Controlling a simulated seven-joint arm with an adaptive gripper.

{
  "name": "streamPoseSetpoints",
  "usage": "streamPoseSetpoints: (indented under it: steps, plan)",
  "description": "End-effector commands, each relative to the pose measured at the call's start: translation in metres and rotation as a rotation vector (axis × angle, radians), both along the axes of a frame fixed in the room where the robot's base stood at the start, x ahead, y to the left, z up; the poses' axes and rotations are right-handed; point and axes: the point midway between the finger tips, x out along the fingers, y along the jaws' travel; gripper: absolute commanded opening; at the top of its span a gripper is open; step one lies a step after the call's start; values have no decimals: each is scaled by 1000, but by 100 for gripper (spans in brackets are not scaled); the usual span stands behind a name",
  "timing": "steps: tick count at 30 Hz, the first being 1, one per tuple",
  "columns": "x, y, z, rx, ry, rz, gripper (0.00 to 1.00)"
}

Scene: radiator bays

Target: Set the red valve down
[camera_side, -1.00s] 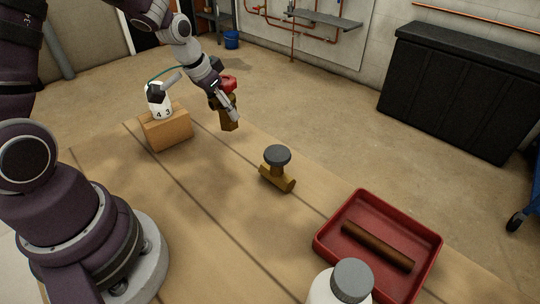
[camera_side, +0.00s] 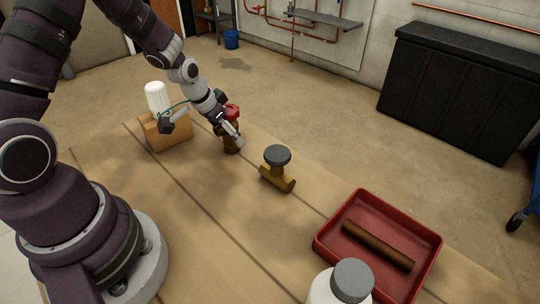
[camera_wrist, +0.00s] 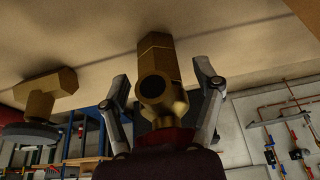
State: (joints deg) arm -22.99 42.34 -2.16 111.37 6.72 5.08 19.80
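The red valve (camera_side: 232,112) has a brass body and a red handle. It stands upright on the wooden table, near the far edge in the side view. My gripper (camera_side: 230,128) is around it, low over the table. In the wrist view, the valve's brass body (camera_wrist: 155,60) is between the two fingers of my gripper (camera_wrist: 162,75), with its far end against the table. The fingers are spread, with a gap on each side of the brass. The red handle is mostly hidden by the gripper there.
A grey-capped brass valve (camera_side: 277,172) stands to the right of my gripper. A red tray (camera_side: 330,222) holding a brown rod is at the right front, with a grey-lidded white bottle (camera_side: 350,282) by it. A white container (camera_side: 157,97) sits at a wooden block (camera_side: 168,136) to the left.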

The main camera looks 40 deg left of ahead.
Motion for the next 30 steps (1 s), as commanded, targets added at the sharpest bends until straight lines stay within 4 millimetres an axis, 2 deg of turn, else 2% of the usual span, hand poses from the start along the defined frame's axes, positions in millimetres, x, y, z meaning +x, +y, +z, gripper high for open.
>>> streamPoseSetpoints:
  steps: [6,10,24,30]
  plan:
    - [0,0,1,0,0,0,66]
    - [-2,0,10,1,-2,0,66]
    - [-37,1,94,3,-6,1,66]
    - [-46,-1,113,1,-2,-1,66]
